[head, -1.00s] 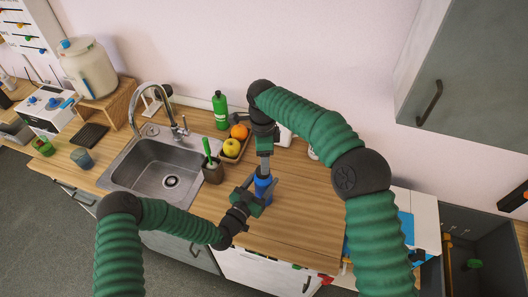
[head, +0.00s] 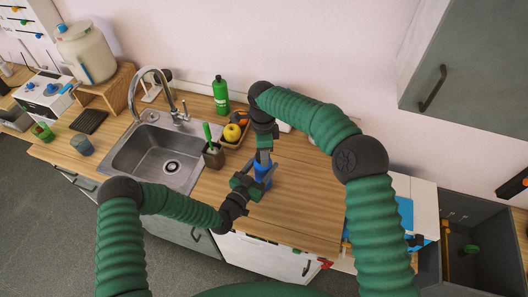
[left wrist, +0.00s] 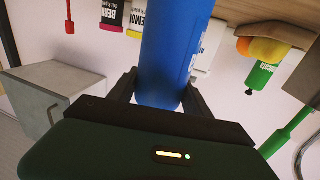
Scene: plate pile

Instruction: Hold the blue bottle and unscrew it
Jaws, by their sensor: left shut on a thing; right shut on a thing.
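A blue bottle (head: 262,174) stands upright on the wooden counter, to the right of the sink. My left gripper (head: 253,186) is shut around its body from the left and front. In the left wrist view, which is upside down, the blue bottle (left wrist: 172,55) sits between the fingers of my left gripper (left wrist: 158,90). My right gripper (head: 263,154) reaches down from above and is shut on the top of the bottle. The cap is hidden by the right gripper's fingers.
A sink (head: 160,150) with a faucet lies to the left. A dark cup with a green brush (head: 213,155), a tray of fruit (head: 235,133) and a green bottle (head: 220,97) stand close behind. The counter (head: 300,205) right of the blue bottle is clear.

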